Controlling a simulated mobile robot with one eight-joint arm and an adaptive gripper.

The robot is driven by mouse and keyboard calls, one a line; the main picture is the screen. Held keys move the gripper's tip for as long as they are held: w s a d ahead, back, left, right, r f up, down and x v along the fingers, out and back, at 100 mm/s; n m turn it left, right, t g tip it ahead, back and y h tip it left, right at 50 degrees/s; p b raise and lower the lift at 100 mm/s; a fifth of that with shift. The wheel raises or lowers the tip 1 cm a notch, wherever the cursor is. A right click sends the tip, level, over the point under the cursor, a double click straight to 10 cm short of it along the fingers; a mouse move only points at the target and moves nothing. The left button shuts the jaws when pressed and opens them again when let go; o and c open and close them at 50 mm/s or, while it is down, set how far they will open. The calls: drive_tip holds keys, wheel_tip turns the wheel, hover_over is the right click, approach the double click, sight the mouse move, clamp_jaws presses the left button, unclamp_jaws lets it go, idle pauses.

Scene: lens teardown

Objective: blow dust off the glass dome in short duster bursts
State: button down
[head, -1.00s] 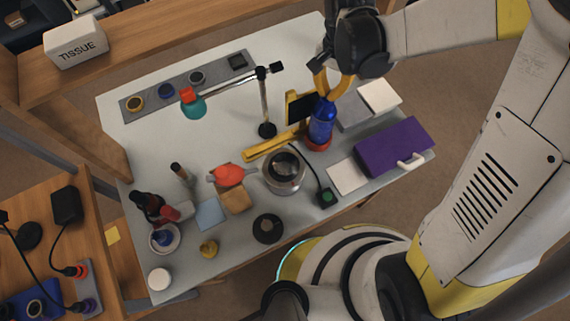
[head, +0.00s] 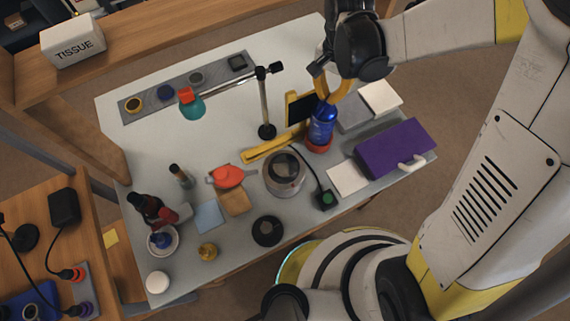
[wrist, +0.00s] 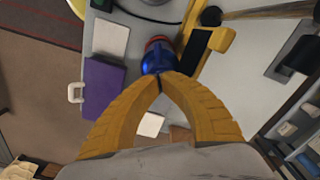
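A blue can (head: 322,128), which looks like the duster, stands in a red ring-like base on the pale table. My gripper (head: 326,96) comes down at its top, with the yellow fingers closed together there. In the wrist view the fingertips (wrist: 160,82) nearly meet at the near end of the can (wrist: 158,60). The can's neck is mostly hidden by them. A round metal housing (head: 285,185) with a dark, shiny round top, likely the glass dome, sits left of and nearer than the can. Dust on it is too small to make out.
A yellow bar (head: 266,149) and black-and-yellow bracket stand beside the can. The purple box (head: 396,147) lies right.

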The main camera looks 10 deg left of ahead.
idle(0.4)
drive_tip(key=shift+r+p, duration=1.35)
drive_tip(key=shift+r, duration=0.65)
drive_tip(key=shift+f, duration=0.2)
idle(1.5)
drive_tip(key=shift+f+b, duration=1.85)
drive_tip(key=shift+r, duration=0.1)
drive_tip(key=shift+r+p, duration=1.35)
drive_tip(key=shift+r, duration=0.55)
